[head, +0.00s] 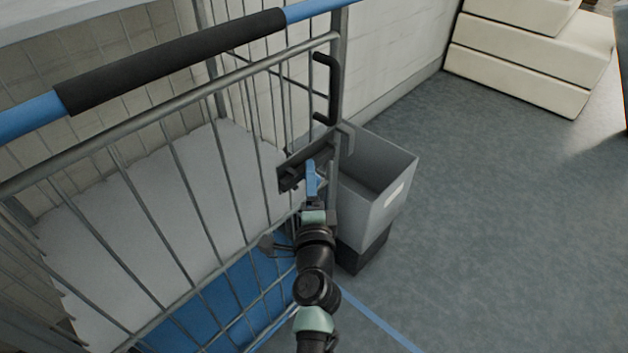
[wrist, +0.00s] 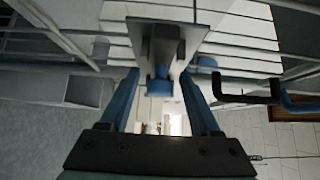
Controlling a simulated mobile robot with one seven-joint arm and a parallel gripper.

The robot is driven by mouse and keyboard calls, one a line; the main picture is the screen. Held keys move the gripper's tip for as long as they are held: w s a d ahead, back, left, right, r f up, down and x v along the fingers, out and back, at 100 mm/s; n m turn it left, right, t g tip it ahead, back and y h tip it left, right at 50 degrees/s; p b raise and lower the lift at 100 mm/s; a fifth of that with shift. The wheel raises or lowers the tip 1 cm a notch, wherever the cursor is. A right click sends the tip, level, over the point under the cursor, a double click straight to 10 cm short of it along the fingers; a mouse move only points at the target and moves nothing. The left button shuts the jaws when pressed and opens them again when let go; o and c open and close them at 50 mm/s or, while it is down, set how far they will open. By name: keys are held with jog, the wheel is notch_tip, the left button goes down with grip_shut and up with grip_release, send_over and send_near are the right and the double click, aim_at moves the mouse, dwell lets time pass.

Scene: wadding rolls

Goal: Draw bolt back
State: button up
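The bolt sits on a dark metal plate (head: 291,177) on the wire cage gate, near its right upright. In the wrist view my gripper's (wrist: 160,75) two blue fingers are spread, one on each side of the knob, with visible gaps. Contact is not visible.
A black handle (head: 335,88) is on the upright above the bolt. A grey open bin (head: 385,205) stands just right of the gate. Cream blocks (head: 520,65) stand at the back right. The floor (head: 490,220) at right is clear.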

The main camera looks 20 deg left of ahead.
jog(key=shift+w+d, duration=0.15)
jog(key=shift+s+d, duration=0.2)
jog(key=shift+s, duration=0.15)
jog(key=v, duration=1.2)
jog(key=shift+b, duration=0.4)
jog(key=shift+s, duration=0.1)
